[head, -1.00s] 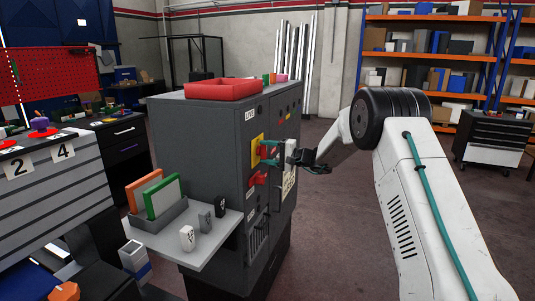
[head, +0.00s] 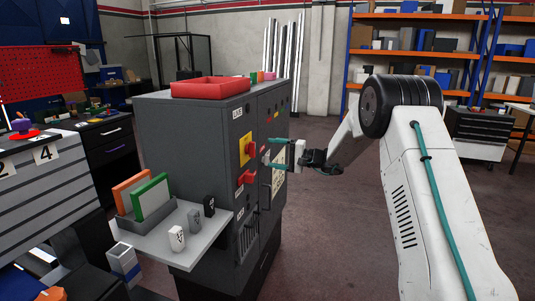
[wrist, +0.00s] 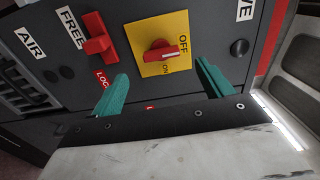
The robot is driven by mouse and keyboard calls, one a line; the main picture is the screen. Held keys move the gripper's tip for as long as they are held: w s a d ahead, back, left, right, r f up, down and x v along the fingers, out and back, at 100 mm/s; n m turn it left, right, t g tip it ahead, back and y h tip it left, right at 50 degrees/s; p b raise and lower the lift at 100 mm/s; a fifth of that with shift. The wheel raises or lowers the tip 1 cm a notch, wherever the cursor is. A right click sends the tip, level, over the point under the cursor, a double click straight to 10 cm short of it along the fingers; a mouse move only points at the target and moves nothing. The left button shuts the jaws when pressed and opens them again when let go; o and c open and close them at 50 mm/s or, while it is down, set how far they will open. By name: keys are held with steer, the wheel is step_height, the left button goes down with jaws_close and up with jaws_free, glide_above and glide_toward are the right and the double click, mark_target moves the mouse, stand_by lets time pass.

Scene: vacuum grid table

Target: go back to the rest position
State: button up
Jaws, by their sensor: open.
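My gripper (head: 269,153) is open and empty, in front of the right face of a grey cabinet (head: 185,135). Its two teal fingers point toward the panel. In the wrist view the gripper (wrist: 160,76) shows its fingers apart, with a gap to the panel. Above the fingers in that view are a red rotary switch (wrist: 160,54) on a yellow OFF/ON plate (wrist: 141,63) and a red lever (wrist: 95,35) by the labels FREE and LOCK. The switch handle points to the right there, between the OFF and ON marks.
A red tray (head: 210,88) sits on the cabinet top. A side shelf (head: 180,251) holds green and orange panels and small labelled blocks. A drawer unit (head: 480,136) and shelving stand at the back right. The floor right of the cabinet looks clear.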

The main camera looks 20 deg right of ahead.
stand_by(0.5)
steer(key=s+a+f+g, duration=0.2)
steer(key=s+f+g, duration=0.1)
steer(key=s+f, duration=0.2)
steer(key=s+a+r+n+g+h, duration=0.1)
steer(key=s+a+g+h, duration=0.15)
steer(key=s, duration=0.45)
steer(key=s+a+r+g+h, duration=0.1)
steer(key=s+a+g, duration=0.1)
steer(key=s+g, duration=0.35)
steer(key=s+d+r+n+h, duration=0.1)
steer(key=s+r+n+h, duration=0.1)
steer(key=s, duration=1.1)
steer(key=s+d+r+n+t+h, duration=0.1)
steer(key=s+h, duration=0.4)
steer(key=s, duration=0.8)
steer(key=s+d+r+n+h, duration=0.1)
steer(key=s+r+n+h, duration=0.2)
steer(key=s, duration=1.1)
step_height(320, 180, up, 2)
steer(key=shift+d+t+h, duration=0.35)
steer(key=shift+t+h, duration=0.05)
steer(key=shift+h, duration=0.15)
